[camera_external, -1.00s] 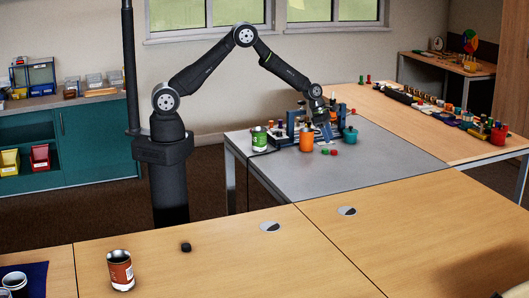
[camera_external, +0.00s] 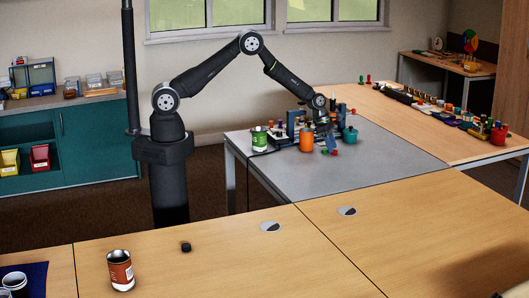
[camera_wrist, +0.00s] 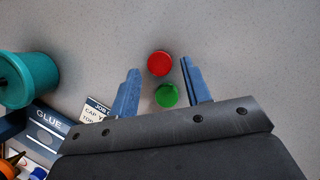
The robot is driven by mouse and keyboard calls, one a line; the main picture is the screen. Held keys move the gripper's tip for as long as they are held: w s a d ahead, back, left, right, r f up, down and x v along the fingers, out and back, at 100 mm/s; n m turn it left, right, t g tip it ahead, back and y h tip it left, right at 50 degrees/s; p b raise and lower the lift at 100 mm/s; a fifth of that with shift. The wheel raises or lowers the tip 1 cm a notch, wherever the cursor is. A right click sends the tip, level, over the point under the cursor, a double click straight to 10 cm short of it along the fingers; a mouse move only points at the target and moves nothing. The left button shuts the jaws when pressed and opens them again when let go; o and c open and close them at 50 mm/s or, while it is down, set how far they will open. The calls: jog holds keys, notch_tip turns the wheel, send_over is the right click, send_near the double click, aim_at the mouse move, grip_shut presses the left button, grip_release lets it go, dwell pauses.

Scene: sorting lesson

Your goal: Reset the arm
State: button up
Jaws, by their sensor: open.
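My gripper (camera_external: 329,146) is over the grey table (camera_external: 300,181), close to its top. In the wrist view its two blue fingers (camera_wrist: 160,68) are spread apart with nothing clamped between them. A red cap (camera_wrist: 159,63) lies near the fingertip line, and a green cap (camera_wrist: 167,95) lies closer to the palm, also between the fingers in the picture. Both seem to rest on the grey table, touching neither finger. The outside view shows the caps only as small spots, partly hidden by the fingers.
A teal pot (camera_wrist: 28,80) and a blue glue holder (camera_wrist: 45,128) stand left in the wrist view. An orange container (camera_external: 306,139) and a green-labelled can (camera_external: 259,140) stand beside the gripper. The front of the grey table is clear.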

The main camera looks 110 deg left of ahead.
jog(key=shift+x, duration=0.95)
jog(key=r, duration=0.3)
jog(key=d+r, duration=0.1)
jog(key=r, duration=0.1)
jog(key=shift+s+r, duration=0.1)
jog(key=shift+r, duration=0.05)
jog(key=d+r, duration=0.6)
jog(key=d, duration=0.6)
jog(key=d+m+g+h, duration=0.1)
jog(key=d+m+h, duration=0.4)
jog(key=d, duration=2.1)
jog(key=s+d+m+g, duration=0.1)
jog(key=s+d+m, duration=0.2)
jog(key=d, duration=0.5)
jog(key=s+d+m, duration=0.3)
jog(key=s+d, duration=0.1)
jog(key=d, duration=0.4)
jog(key=s+d+m+g+y, duration=0.1)
jog(key=s+d+m, duration=0.2)
jog(key=d, duration=0.6)
jog(key=shift+s+m+g, duration=0.3)
jog(key=shift+s+m, duration=0.05)
jog(key=shift+m, duration=0.25)
